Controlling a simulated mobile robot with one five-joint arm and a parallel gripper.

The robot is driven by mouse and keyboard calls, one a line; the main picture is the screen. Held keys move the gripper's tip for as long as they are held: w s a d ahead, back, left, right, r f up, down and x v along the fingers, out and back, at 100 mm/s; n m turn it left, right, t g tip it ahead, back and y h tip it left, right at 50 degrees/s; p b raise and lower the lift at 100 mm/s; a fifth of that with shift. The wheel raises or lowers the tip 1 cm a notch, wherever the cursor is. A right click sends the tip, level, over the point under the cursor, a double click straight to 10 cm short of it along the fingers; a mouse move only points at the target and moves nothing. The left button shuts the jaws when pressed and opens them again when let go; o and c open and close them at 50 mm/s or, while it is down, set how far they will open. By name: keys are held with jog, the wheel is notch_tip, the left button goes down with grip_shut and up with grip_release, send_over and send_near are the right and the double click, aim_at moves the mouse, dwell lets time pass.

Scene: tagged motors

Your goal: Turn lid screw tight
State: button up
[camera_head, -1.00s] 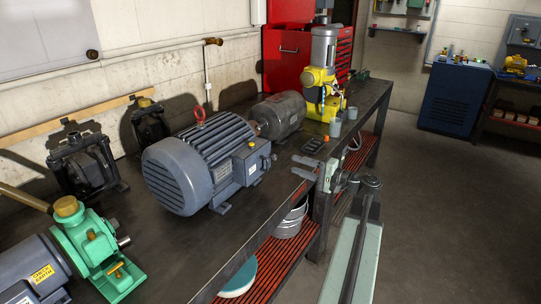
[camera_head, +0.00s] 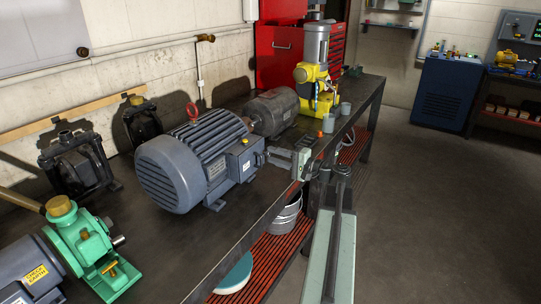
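The large blue-grey finned motor (camera_head: 205,155) lies on the dark workbench, with a red lifting ring on top. Its terminal box (camera_head: 246,158) faces right, and a small yellow screw-like spot (camera_head: 245,141) shows on the box's lid. My gripper (camera_head: 279,157) is just right of the box and a little below the yellow spot. Its two grey fingers point left toward the box and look apart, with nothing seen between them. Whether a fingertip touches the box cannot be told. My arm reaches up from the bottom along the bench's front edge.
A brown-grey motor (camera_head: 271,112) and a yellow machine (camera_head: 316,85) stand behind. Small grey cups (camera_head: 329,123) are near the bench edge. A green pump (camera_head: 82,245) is at front left. A metal bucket (camera_head: 285,217) sits on the red lower shelf. The floor (camera_head: 425,190) at right is clear.

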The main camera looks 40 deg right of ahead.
grip_shut()
jog(key=m, duration=1.1)
jog(key=shift+o, duration=1.4)
grip_release()
